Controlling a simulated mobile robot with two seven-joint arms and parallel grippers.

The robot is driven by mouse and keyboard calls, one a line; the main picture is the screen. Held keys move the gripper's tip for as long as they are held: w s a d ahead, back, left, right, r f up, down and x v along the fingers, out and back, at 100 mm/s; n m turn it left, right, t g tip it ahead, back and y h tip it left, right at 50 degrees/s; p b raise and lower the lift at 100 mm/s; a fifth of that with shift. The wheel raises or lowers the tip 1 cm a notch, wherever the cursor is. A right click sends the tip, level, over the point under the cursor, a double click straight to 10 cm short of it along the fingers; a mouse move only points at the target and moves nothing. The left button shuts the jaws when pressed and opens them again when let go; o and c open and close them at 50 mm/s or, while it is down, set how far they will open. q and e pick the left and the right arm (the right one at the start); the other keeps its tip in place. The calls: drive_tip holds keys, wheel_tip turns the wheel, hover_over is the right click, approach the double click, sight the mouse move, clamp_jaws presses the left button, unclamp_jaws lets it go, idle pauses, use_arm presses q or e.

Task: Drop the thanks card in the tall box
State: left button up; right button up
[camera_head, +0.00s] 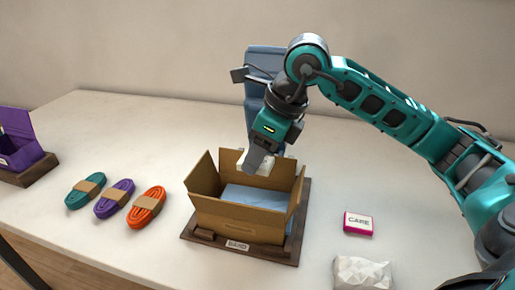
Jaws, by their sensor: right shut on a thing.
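My right gripper (258,163) reaches down from above the open brown cardboard box (240,222). It is shut on a pale, whitish card (283,163), which it holds at the level of the box's raised flaps. The gripper hides part of the card, and I cannot read any print on it. The box stands upright with its flaps open, and blue tissue-like lining (248,197) shows inside. A tall blue-grey object (263,62) stands behind the arm and is partly hidden; I cannot tell what it is. My left gripper is not in view.
The brown box sits on a dark wooden tray (199,236) with a label. Teal (85,190), purple (114,199) and orange (146,208) cord bundles lie left. A pink-edged "CARE" card (358,222) and a crumpled white packet (362,273) lie right. A purple box (20,150) stands far left.

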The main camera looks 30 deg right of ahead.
wheel_tip(320, 180, down, 2)
drive_tip(key=shift+f+b, duration=0.1)
drive_tip(key=shift+b, duration=0.45)
drive_tip(key=shift+f, duration=0.15)
drive_tip(key=o, duration=1.1)
use_arm(q)
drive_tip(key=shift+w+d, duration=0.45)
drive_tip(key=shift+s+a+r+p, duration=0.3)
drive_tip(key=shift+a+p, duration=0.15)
drive_tip(key=shift+p, duration=0.6)
use_arm(e)
drive_tip(key=shift+v, duration=6.5)
